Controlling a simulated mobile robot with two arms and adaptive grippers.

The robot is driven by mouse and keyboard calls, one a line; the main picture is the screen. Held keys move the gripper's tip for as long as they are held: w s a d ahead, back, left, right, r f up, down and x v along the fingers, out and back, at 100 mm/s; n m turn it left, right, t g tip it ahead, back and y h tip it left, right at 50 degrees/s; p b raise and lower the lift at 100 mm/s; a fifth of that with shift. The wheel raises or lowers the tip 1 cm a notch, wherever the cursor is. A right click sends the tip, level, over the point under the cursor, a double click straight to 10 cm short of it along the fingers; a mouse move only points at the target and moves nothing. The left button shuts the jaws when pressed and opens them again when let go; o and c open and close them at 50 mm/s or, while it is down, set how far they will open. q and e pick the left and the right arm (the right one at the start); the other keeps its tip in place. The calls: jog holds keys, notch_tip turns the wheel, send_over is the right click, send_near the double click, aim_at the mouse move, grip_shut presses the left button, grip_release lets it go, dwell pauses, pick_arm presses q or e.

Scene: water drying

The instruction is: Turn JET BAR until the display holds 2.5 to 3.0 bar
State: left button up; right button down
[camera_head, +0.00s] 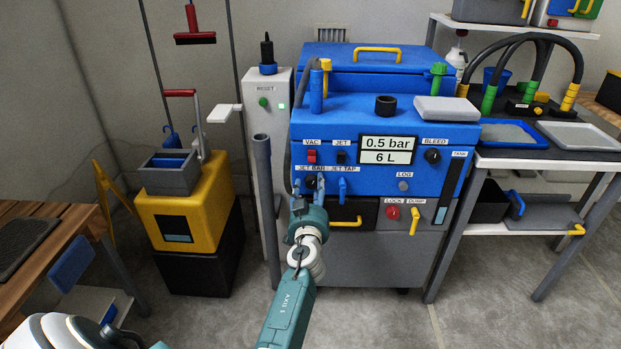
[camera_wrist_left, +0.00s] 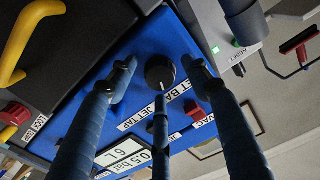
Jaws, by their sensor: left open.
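The blue machine (camera_head: 385,118) stands ahead of me. Its display (camera_head: 389,148) reads 0.5 bar and 6 L; it also shows, turned around, in the left wrist view (camera_wrist_left: 128,158). The JET BAR label (camera_head: 312,168) is on the front panel's left. The round black JET BAR knob (camera_wrist_left: 160,72) shows clearly in the left wrist view; in the head view my fingers partly hide it. My left gripper (camera_head: 309,186) is open at the knob, its fingers spread around it. In the wrist view I cannot tell whether any finger touches it. My right gripper is out of view.
The blue JET TAP lever (camera_head: 343,190) is close to the right of my left gripper. The red VAC switch (camera_head: 311,156) and black JET switch (camera_head: 341,158) are just above. A grey upright pipe (camera_head: 264,200) stands left of my gripper.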

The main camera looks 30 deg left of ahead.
pick_arm(q)
jog(key=shift+w+a, duration=0.15)
jog(key=shift+w, duration=0.15)
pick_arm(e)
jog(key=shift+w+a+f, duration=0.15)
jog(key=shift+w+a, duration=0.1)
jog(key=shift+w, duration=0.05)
pick_arm(q)
jog(key=shift+c, duration=0.3)
jog(key=c, duration=1.1)
jog(key=shift+m, duration=0.3)
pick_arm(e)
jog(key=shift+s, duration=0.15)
